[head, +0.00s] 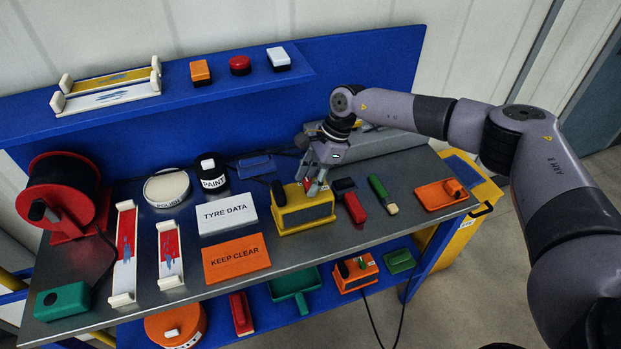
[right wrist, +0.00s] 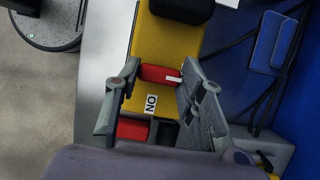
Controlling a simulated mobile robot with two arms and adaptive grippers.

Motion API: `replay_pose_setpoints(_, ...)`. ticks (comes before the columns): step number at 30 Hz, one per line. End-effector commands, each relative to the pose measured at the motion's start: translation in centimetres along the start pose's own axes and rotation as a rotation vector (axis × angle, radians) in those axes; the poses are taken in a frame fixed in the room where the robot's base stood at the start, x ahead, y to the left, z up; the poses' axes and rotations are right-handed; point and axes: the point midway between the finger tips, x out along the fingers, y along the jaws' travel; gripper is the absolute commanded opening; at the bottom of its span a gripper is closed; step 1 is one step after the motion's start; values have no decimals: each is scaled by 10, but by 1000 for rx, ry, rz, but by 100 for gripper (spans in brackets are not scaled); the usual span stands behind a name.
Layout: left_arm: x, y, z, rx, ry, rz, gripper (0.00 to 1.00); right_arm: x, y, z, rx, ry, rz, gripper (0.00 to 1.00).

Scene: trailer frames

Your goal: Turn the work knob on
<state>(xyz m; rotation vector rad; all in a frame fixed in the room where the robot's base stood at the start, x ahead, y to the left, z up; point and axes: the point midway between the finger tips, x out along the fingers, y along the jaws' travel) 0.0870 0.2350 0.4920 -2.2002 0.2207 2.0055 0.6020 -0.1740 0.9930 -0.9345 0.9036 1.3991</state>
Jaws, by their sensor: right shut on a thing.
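A yellow box (head: 300,218) stands on the grey workbench with a black grip (head: 278,193) at its left end. In the right wrist view the yellow box (right wrist: 166,40) carries a red knob (right wrist: 158,73) with a white mark towards its right end. An ON label (right wrist: 151,103) is on the box beside the knob, upside down in this view. My right gripper (head: 314,187) reaches down onto the box. In the wrist view its fingers (right wrist: 160,76) stand on either side of the knob and are shut on it. My left gripper is out of view.
A red-handled tool (head: 355,207), a green-handled brush (head: 382,194) and an orange tray (head: 440,194) lie to the right. A white TYRE DATA sign (head: 227,214) and an orange KEEP CLEAR sign (head: 236,259) lie to the left. An orange box (head: 356,272) with knobs is on the lower shelf.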

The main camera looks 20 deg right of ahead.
Motion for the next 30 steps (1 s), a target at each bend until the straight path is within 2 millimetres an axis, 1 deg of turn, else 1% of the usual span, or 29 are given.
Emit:
replay_pose_setpoints(1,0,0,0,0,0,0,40,0,0,0,0,0,0,17)
replay_pose_setpoints(5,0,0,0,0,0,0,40,0,0,0,0,0,0,9)
replay_pose_setpoints(11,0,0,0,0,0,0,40,0,0,0,12,0,-5,8)
replay_pose_setpoints(16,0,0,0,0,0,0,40,0,1,0,62,-1,-27,8)
replay_pose_setpoints(23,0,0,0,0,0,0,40,0,2,0,208,-1,-87,8)
replay_pose_setpoints(30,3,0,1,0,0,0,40,0,3,0,412,-2,-175,8)
